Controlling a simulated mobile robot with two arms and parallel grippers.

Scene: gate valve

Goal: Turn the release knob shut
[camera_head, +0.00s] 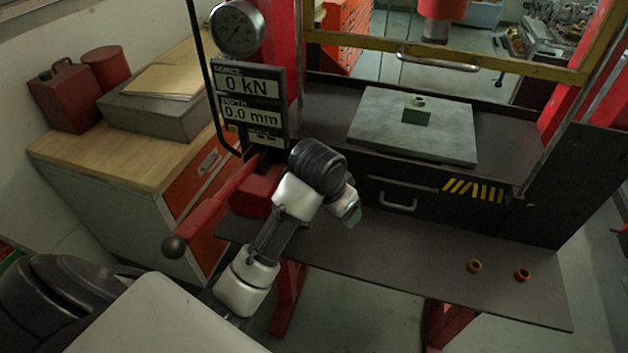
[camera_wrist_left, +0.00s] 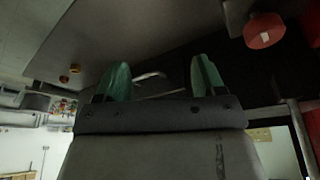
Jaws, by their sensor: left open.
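The release knob (camera_wrist_left: 264,31) looks like a red round knob with a small white mark, at the upper right of the left wrist view. In the head view I cannot make it out; my left arm covers the area beside the red pump body (camera_head: 257,192). My left gripper (camera_head: 350,214) is over the front of the bench, before the drawer. In the left wrist view its two green fingers (camera_wrist_left: 161,80) stand apart with nothing between them. The knob is apart from them, off to the right. My right gripper is not in view.
A red lever with a black ball end (camera_head: 174,246) sticks out left of my arm. The gauge displays (camera_head: 250,100) read 0 kN and 0.0 mm. A drawer handle (camera_head: 398,203) faces my gripper.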

